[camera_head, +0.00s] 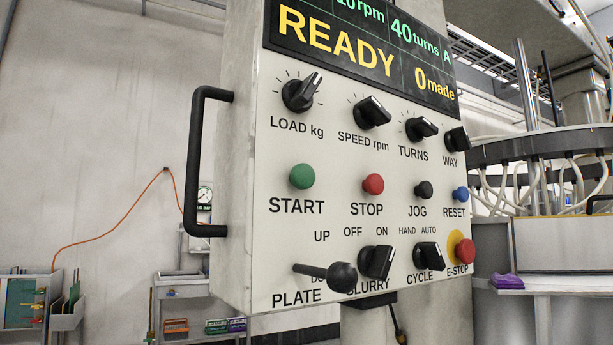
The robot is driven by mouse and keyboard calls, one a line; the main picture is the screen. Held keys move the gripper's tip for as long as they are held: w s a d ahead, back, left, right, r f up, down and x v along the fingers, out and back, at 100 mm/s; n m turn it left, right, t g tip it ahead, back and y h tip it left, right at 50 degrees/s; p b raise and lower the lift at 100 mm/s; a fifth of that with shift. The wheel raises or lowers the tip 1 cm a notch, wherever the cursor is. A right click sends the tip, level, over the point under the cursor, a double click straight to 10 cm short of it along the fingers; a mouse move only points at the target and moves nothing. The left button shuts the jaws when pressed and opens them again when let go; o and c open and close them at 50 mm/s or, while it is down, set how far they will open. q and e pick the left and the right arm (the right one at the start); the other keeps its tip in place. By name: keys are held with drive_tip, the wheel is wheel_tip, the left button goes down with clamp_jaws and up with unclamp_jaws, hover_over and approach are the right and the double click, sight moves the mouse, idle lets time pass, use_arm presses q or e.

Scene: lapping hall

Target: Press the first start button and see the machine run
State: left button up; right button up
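A pale control panel (330,222) fills the middle of the head view, seen at an angle. Its green START button (302,176) is on the left of the button row, beside the red STOP button (373,184), black JOG button (424,189) and blue RESET button (460,194). The display (345,45) at the top reads READY and 0 made, with 40 turns. The machine (545,150), with a dark ring and pale hoses, stands at the right. No gripper shows in this view.
A black handle (196,160) sticks out from the panel's left side. A PLATE lever (335,275) juts out at the lower left, and a red E-STOP (465,251) sits at the lower right. A cart (185,290) stands behind. A purple cloth (507,282) lies on a ledge.

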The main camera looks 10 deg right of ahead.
clamp_jaws()
idle(1.5)
